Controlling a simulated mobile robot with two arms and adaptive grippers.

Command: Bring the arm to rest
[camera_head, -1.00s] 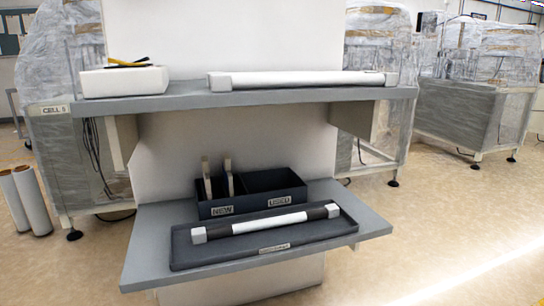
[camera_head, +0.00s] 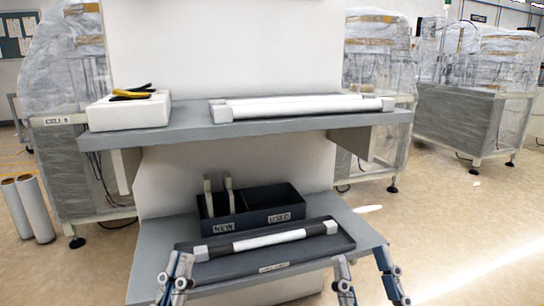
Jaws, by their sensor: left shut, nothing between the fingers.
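My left gripper (camera_head: 179,262) is at the bottom left of the head view, in front of the lower shelf, with its fingers close together and nothing held. My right gripper (camera_head: 361,258) is at the bottom right, at the shelf's front right corner. Its fingers stand wide apart with nothing visible between them. The lower parts of both are cut off by the picture's bottom edge.
The lower shelf (camera_head: 150,245) holds a dark tray (camera_head: 345,243) with a white-and-black bar (camera_head: 270,239) and a bin labelled NEW and USED (camera_head: 272,220). The upper shelf (camera_head: 190,122) holds a white bar (camera_head: 300,106) and a white box (camera_head: 130,112).

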